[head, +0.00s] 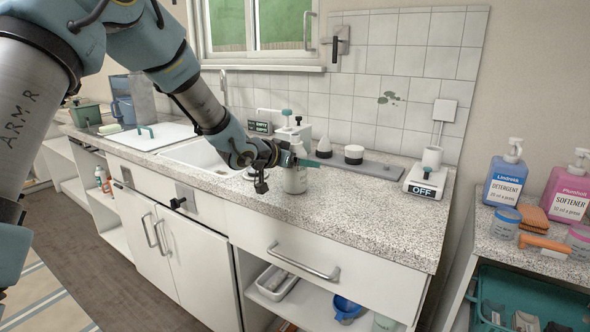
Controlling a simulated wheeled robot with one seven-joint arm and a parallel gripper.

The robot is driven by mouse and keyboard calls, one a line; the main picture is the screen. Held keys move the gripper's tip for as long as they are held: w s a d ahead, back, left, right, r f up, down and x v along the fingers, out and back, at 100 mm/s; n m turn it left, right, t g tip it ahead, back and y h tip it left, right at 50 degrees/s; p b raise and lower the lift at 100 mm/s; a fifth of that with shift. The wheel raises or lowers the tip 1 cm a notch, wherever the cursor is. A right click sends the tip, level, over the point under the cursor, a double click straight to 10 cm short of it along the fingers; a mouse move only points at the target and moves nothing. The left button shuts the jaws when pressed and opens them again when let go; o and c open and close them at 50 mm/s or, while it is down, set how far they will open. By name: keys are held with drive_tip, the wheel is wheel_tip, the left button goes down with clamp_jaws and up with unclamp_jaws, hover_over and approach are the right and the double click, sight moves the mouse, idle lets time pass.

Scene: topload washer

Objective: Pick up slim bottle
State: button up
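A slim pale grey bottle (295,181) stands upright on the speckled counter, to the right of the sink. My gripper (290,161) is at the bottle's upper part, reaching in from the left. A teal finger crosses in front of the bottle and its tip shows just to the right of it. The other finger is not clear, so I cannot tell whether the fingers are closed on the bottle or only around it. The bottle's base appears to rest on the counter.
A small appliance reading OFF (425,181) stands at right. The sink (195,155) lies left. The counter front right of the bottle (370,215) is clear.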

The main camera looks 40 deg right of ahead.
clamp_jaws()
drive_tip(key=shift+r, duration=0.1)
